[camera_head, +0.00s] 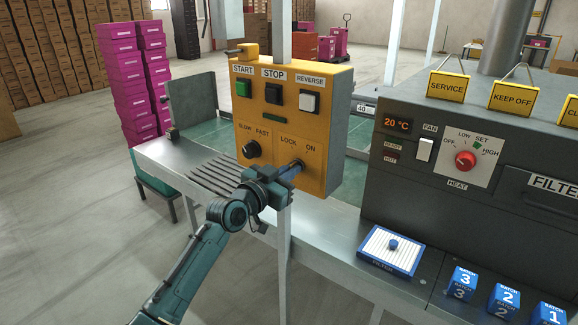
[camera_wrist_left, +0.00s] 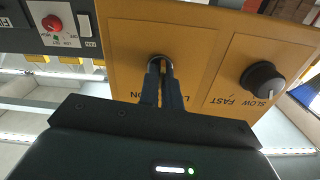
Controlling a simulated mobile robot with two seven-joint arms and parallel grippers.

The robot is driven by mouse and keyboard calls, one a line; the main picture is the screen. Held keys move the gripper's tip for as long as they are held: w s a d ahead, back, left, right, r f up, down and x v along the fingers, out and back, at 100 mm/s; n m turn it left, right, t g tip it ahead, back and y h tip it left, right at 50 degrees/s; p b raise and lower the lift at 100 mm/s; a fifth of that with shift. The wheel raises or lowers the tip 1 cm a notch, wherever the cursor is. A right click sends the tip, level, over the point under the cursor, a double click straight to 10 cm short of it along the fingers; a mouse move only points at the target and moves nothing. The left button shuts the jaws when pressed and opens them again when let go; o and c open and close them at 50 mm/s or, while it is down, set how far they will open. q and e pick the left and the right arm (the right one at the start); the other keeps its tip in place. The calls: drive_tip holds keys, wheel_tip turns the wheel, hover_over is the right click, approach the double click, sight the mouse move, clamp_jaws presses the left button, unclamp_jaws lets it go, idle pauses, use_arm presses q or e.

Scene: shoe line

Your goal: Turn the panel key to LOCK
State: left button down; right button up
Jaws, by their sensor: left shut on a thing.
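The yellow control panel (camera_head: 318,110) stands on a post over the metal table. Its key switch, labelled LOCK and ON, is at the lower right of the panel face. My left gripper (camera_head: 292,170) reaches it from the front left and is shut at the key. In the left wrist view the panel appears upside down, and my left gripper's fingers (camera_wrist_left: 162,88) are closed together at the round key switch (camera_wrist_left: 160,62). The fingers hide the key itself, so its angle cannot be told. My right gripper is not in view.
A black SLOW/FAST knob (camera_head: 251,149) sits left of the key; green, black and white buttons are above. A grey heater cabinet (camera_head: 400,200) stands at right. A blue-framed filter (camera_head: 390,252) and blue batch blocks (camera_head: 463,283) lie on the front ledge.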

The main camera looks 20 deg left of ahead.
use_arm(q)
drive_tip(key=shift+n+p, duration=1.5)
drive_tip(key=shift+n, duration=2.7)
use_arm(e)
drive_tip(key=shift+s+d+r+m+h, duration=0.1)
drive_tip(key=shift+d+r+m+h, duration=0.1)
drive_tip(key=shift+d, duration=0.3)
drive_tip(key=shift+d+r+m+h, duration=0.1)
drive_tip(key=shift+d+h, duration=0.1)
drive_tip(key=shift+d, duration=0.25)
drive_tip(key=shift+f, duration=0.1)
use_arm(q)
drive_tip(key=c, duration=1.6)
unclamp_jaws()
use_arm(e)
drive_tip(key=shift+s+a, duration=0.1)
